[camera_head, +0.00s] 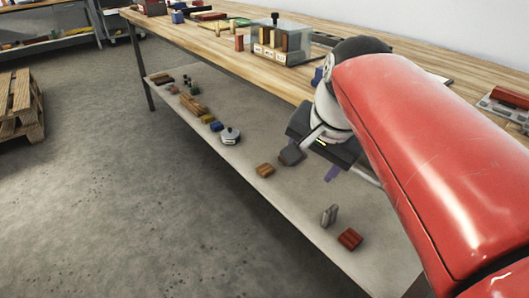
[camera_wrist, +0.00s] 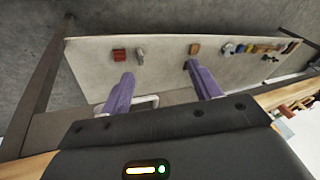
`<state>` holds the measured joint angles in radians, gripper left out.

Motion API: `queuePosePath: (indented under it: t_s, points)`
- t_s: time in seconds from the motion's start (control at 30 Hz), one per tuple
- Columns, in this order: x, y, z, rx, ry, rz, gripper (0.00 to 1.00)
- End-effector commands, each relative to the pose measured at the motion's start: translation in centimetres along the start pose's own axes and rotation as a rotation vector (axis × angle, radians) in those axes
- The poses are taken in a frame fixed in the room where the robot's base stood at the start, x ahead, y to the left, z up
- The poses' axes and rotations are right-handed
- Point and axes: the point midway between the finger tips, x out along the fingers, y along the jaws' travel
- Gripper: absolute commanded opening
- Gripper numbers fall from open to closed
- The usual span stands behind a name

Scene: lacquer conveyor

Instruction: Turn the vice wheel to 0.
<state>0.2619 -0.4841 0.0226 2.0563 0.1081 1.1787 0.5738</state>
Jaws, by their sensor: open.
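I cannot pick out a vice wheel for certain in either view. A round grey-white thing (camera_head: 230,135) with a dark knob on top sits on the lower shelf; it also shows in the wrist view (camera_wrist: 229,48). At the right edge of the head view, a grey metal fixture (camera_head: 508,106) with a red block lies on the bench top, partly cut off. My gripper (camera_wrist: 159,70) has its two purple fingers wide apart with nothing held between them. It hangs at the bench's front edge, above the lower shelf, partly hidden behind my arm in the head view.
The wooden bench top (camera_head: 210,37) holds a clear box (camera_head: 280,43) with wooden blocks. On the lower shelf (camera_head: 290,215) lie a red block (camera_head: 350,239), a grey piece (camera_head: 329,215) and a brown block (camera_head: 264,170). A pallet (camera_head: 20,105) stands left; the floor between is clear.

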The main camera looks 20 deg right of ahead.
Motion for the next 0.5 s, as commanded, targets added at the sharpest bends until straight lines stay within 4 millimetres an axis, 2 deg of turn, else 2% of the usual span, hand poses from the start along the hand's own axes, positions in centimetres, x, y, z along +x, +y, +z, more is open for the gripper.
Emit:
queuePosePath:
  t_s: [0.2, 0.5]
  points:
    - [2.1, 1.1, 3.7, -0.285, 0.024, -0.013, 0.63]
    - [4.0, 2.4, 6.6, -0.533, 0.050, -0.025, 0.63]
